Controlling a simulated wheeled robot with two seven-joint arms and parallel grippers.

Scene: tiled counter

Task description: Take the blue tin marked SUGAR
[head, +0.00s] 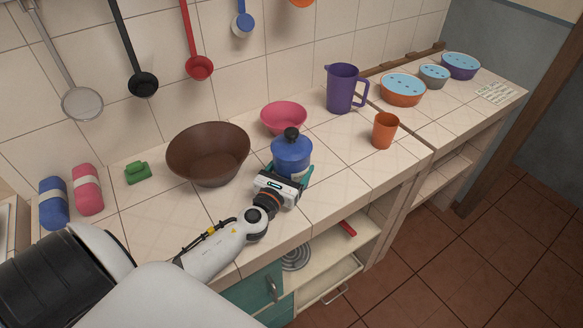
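A blue tin (291,153) with a black knob on its lid stands upright on the tiled counter, near the middle of the head view. No SUGAR lettering shows on the side I see. My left gripper (290,173) is at the tin's near side, low down, with a teal finger at each side of it. The gripper body hides the tin's lower front. I cannot tell whether the fingers press on the tin or stand slightly apart from it. My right gripper is not in view.
A brown bowl (208,158) and a pink bowl (284,117) stand close behind and left of the tin. A purple jug (342,88) and an orange cup (384,131) stand to the right. Utensils hang on the wall. The counter's front edge (345,203) is close by.

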